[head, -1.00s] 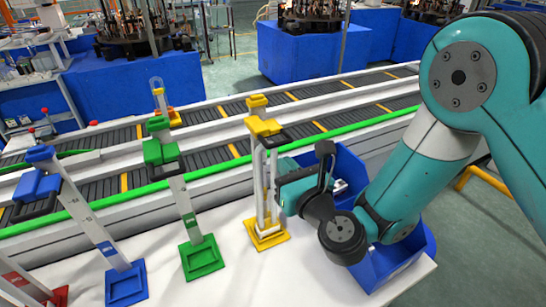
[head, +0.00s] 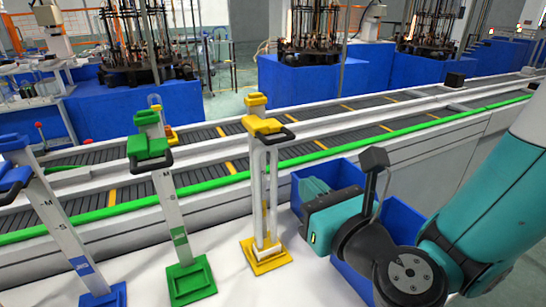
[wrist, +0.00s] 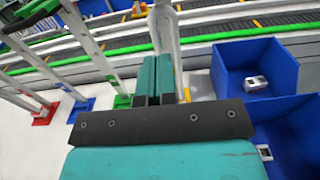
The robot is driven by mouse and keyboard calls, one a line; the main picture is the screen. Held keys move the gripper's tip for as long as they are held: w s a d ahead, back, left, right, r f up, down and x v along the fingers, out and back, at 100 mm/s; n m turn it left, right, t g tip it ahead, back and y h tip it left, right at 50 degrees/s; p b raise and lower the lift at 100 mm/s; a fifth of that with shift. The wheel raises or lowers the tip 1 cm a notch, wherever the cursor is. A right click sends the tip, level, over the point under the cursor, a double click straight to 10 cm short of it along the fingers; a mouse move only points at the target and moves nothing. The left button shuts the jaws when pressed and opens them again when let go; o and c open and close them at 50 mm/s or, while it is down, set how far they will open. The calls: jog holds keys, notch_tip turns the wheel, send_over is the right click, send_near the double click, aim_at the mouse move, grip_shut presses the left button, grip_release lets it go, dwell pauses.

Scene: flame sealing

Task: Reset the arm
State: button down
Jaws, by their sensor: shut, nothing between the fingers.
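My gripper (head: 314,188) is to the right of the yellow stand (head: 258,190), above the blue bins. In the wrist view its two teal fingers (wrist: 155,78) are pressed together with nothing between them. The yellow stand is upright, with a yellow clamp at its top and a square base on the white table. A gap shows between it and my gripper in the head view. The green stand (head: 168,200) and the blue stand (head: 55,225) stand to its left.
A blue bin (wrist: 285,55) with a small metallic piece (wrist: 256,83) inside lies right of my fingers; a second bin (wrist: 305,125) adjoins it. A conveyor with a green rail (head: 120,209) runs behind the white table (head: 140,270). Bare table lies before the stands.

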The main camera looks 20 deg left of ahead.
jog(key=shift+r, duration=0.1)
jog(key=s+d+r+n+g+y, duration=0.1)
jog(key=s+r+n+g, duration=0.3)
jog(key=n, duration=0.7)
jog(key=s+d+f+n+g, duration=0.1)
jog(key=s+n+g, duration=0.2)
jog(key=n+g, duration=0.55)
jog(key=s+d+f+n+h, duration=0.1)
jog(key=s+d+n+h, duration=0.2)
jog(key=d+n, duration=0.4)
jog(key=s+d+f+n+h, duration=0.1)
jog(key=s+d+n+h, duration=0.3)
jog(key=d+n, duration=0.4)
jog(key=d+g+h, duration=0.1)
jog(key=d, duration=0.1)
jog(key=shift+d+h, duration=0.3)
jog(key=shift+h, duration=0.1)
